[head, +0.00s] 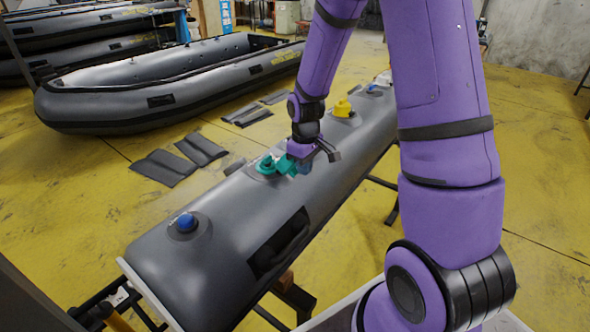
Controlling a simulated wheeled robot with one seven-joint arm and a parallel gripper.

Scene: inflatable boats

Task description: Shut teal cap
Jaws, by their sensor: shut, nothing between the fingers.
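The teal cap (283,165) sits at a valve on top of a long grey inflatable tube, near the tube's middle. It is partly hidden by my gripper, and I cannot tell how far it is open or shut. A teal ring part (265,164) shows at its left. My gripper (305,166) is shut and empty, low over the tube just right of the teal cap. It looks very close to the cap, but contact is not clear. The grey tube (240,222) rests on a stand.
A blue cap (186,222) is on the tube's near end, and a yellow cap (342,107) is farther along. A grey inflatable boat (150,100) lies behind at left. Dark flat pads (165,167) lie on the yellow floor (80,240). Space above the near tube is clear.

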